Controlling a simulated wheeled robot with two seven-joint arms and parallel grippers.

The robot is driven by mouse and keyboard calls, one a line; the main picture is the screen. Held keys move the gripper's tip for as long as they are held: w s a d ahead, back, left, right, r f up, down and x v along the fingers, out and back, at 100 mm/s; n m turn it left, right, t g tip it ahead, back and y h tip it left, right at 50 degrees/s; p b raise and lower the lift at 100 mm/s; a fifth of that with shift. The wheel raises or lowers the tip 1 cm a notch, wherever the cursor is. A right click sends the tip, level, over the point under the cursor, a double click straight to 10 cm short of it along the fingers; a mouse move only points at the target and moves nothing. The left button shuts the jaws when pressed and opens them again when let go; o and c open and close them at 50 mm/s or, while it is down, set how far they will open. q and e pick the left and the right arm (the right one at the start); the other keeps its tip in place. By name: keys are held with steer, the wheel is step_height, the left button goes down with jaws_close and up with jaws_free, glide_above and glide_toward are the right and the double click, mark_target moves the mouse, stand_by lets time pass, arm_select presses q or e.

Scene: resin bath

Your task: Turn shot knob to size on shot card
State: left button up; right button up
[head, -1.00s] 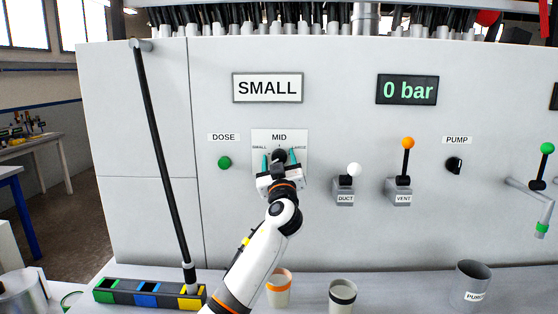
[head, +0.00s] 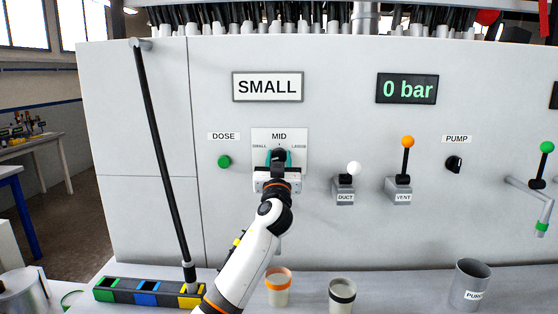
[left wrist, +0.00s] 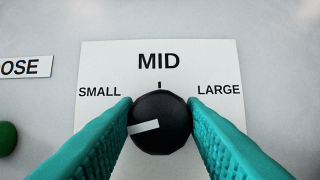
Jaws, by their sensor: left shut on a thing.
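The black shot knob (left wrist: 160,122) sits on a white plate (left wrist: 160,58) lettered SMALL, MID and LARGE. Its white pointer mark is to the lower left, on the SMALL side. My left gripper (left wrist: 160,130) has its teal fingers on both sides of the knob and is shut on it. In the head view the left gripper (head: 278,160) is at the plate and hides part of the knob. The shot card (head: 268,87) above it reads SMALL. My right gripper is not in view.
A green DOSE button (head: 224,162) is left of the plate. The DUCT lever (head: 346,186), VENT lever (head: 403,182) and PUMP knob (head: 454,164) are to the right. Two cups, one orange-rimmed (head: 278,288), and a grey container (head: 470,285) stand on the ledge below.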

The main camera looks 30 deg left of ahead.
arm_select(q)
steer(key=m+h+p, duration=0.1)
steer(key=m, duration=0.2)
steer(key=shift+r+m+t+h, duration=0.15)
steer(key=shift+m+t+h, duration=0.15)
steer(key=shift+t+h, duration=0.1)
steer(key=shift+m+h+p, duration=0.8)
steer(key=shift+m+p, duration=0.35)
steer(key=shift+m, duration=0.55)
steer(key=o, duration=1)
steer(key=shift+s+f, duration=0.1)
steer(key=shift+f, duration=0.1)
steer(key=shift+s+d+f, duration=0.1)
steer(key=shift+s+f, duration=0.1)
steer(key=shift+s, duration=0.1)
steer(key=b+v, duration=0.3)
steer(key=v, duration=0.8)
